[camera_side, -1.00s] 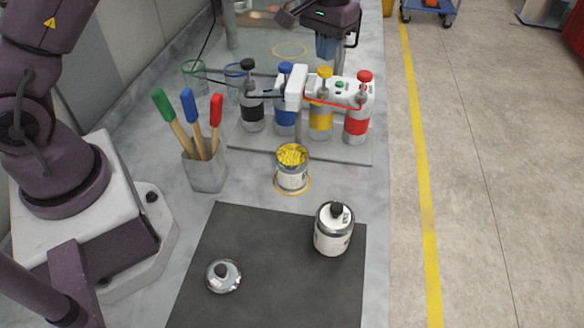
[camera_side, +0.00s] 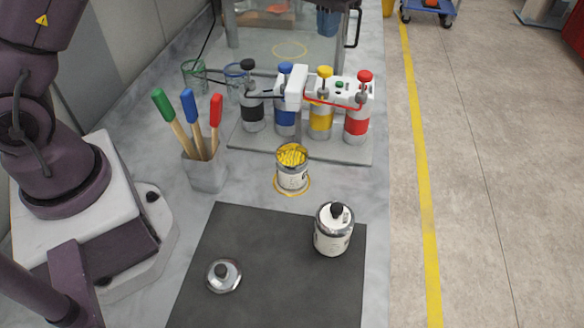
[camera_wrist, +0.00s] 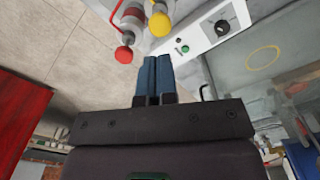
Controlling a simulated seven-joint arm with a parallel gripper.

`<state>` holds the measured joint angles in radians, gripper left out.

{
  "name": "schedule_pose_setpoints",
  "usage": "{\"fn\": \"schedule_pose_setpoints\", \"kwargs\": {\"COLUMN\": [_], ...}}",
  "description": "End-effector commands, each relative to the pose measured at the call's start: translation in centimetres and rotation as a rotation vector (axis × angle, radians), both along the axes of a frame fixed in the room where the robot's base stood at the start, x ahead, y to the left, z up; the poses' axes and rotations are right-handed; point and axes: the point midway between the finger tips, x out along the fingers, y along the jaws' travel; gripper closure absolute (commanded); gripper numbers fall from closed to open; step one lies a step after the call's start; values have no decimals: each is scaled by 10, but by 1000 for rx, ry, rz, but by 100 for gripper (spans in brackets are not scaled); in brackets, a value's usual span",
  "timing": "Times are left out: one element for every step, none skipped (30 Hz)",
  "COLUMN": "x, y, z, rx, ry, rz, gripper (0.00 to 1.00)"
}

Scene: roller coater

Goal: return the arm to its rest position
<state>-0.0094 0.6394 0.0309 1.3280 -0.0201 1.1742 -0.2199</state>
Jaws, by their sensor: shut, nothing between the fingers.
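My gripper (camera_wrist: 154,76) shows in the wrist view with its two blue fingers together and nothing between them. The same red dispenser (camera_side: 357,122) and yellow dispenser (camera_side: 321,118) stand upright on the bench in the side view.
A pot of yellow (camera_side: 292,172) stands on a ringed spot. A lidded jar (camera_side: 333,235) and a loose lid (camera_side: 224,275) rest on the dark mat (camera_side: 270,290). Brushes stand in a grey holder (camera_side: 205,173). A glass-sided enclosure (camera_side: 290,42) stands at the back.

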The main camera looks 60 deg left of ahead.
Motion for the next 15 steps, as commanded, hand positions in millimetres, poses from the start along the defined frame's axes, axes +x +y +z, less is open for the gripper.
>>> {"fn": "schedule_pose_setpoints", "kwargs": {"x": [0, 0, 0, 0, 0, 0, 0, 0, 0, 0, 0, 0, 0, 0, 1], "y": [0, 0, 0, 0, 0, 0, 0, 0, 0, 0, 0, 0, 0, 0, 0], "z": [5, 7, 9, 10, 11, 12, 12, 12, 12, 12, 12, 12, 12, 12, 12], "rx": [1, 1, 0, 0, 0, 0, 0, 0, 0, 0, 0, 0, 0, 0, 0], "ry": [-2, -2, -1, 0, 0, 1, 1, 1, 1, 1, 1, 1, 1, 1, -5], "rz": [0, 0, 0, 0, 0, 0, 0, 0, 0, 0, 0, 0, 0, -2, -10], "gripper": [100, 100, 100, 100, 100, 100, 100, 100, 100, 100, 100, 100, 100, 100, 100]}}
